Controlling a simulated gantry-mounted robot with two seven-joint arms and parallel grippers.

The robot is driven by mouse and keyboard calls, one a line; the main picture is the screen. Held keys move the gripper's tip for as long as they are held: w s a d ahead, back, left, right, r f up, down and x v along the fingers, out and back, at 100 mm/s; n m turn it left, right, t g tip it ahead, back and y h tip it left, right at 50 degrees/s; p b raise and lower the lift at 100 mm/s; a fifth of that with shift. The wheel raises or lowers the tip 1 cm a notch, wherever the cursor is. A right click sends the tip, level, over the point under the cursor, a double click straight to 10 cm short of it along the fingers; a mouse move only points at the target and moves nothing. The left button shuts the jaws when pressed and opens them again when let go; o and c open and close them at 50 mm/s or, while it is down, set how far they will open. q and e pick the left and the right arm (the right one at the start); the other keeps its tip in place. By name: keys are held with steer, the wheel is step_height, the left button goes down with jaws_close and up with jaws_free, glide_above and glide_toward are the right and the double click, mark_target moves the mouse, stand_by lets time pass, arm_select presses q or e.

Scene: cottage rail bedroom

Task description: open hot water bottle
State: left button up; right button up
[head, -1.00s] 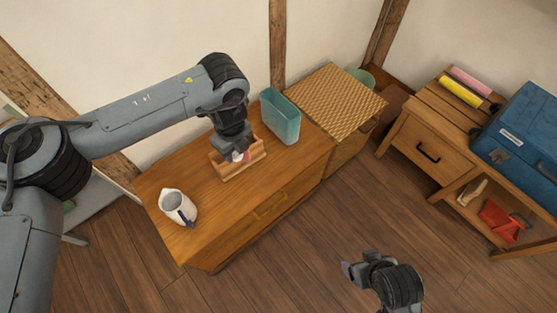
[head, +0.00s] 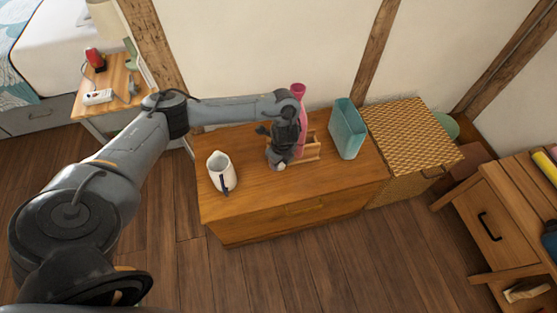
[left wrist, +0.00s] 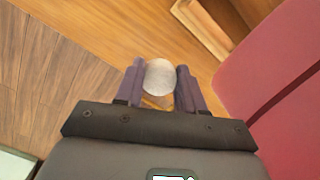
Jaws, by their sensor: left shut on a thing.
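The pink hot water bottle (head: 302,133) stands upright in a wooden rack (head: 311,151) on the dresser. Its funnel-shaped mouth (head: 298,89) shows open at the top, partly behind my left arm. In the left wrist view a large pink surface (left wrist: 275,85), likely the bottle, fills the right side. My left gripper (head: 274,163) points down over the dresser just left of the rack. It is shut on a pale round thing, likely the stopper (left wrist: 159,77), held between its fingertips and apart from the bottle's mouth. My right gripper is not in view.
A white jug (head: 219,170) stands on the dresser (head: 270,190) left of my gripper. A teal bin (head: 347,130) stands right of the rack. A woven basket (head: 410,135) is beyond it. Bare dresser top lies in front of the rack.

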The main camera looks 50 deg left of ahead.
arm_select(q)
steer(key=s+a+f+b, duration=0.1)
steer(key=a+f+b, duration=0.1)
steer(key=a, duration=0.1)
steer(key=s+a+f+b, duration=0.2)
steer(key=a, duration=0.2)
steer(key=s+a+f+b, duration=0.1)
steer(key=a+f+b, duration=0.1)
steer(key=a+f, duration=0.1)
steer(key=shift+s+a, duration=0.25)
steer(key=shift+s, duration=0.1)
steer(key=shift+f+b, duration=0.65)
steer(key=shift+f, duration=1.35)
steer(key=shift+f, duration=0.15)
steer(key=o, duration=1.2)
steer(key=shift+c, duration=0.2)
